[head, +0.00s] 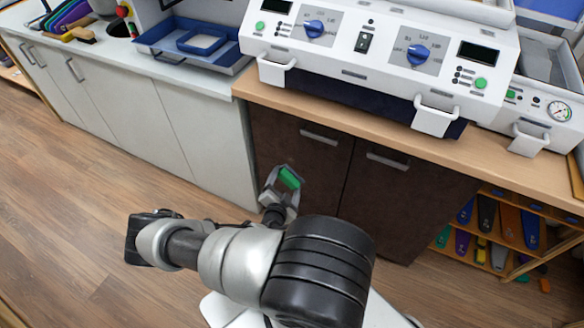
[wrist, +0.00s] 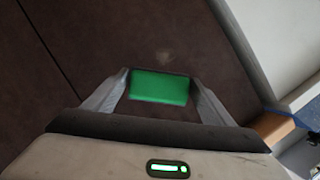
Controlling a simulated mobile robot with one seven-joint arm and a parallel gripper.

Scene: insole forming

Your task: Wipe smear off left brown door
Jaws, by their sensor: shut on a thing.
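The left brown door (head: 298,143) is under the wooden counter, beside a white cabinet. It fills much of the wrist view (wrist: 215,50), where a faint pale smear (wrist: 163,58) shows just beyond the sponge. My gripper (head: 285,182) is in front of this door and shut on a green sponge (head: 290,177). The sponge also shows between the two fingers in the wrist view (wrist: 160,88). I cannot tell whether the sponge touches the door. In the head view I cannot make out the smear.
The right brown door (head: 395,195) adjoins on the right. Bar handles (head: 319,137) stick out near the tops of the doors. The wooden counter edge (head: 375,125) overhangs above, bearing a white machine (head: 380,50). A shelf of insoles (head: 500,225) stands at right. Floor at left (head: 75,200) is clear.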

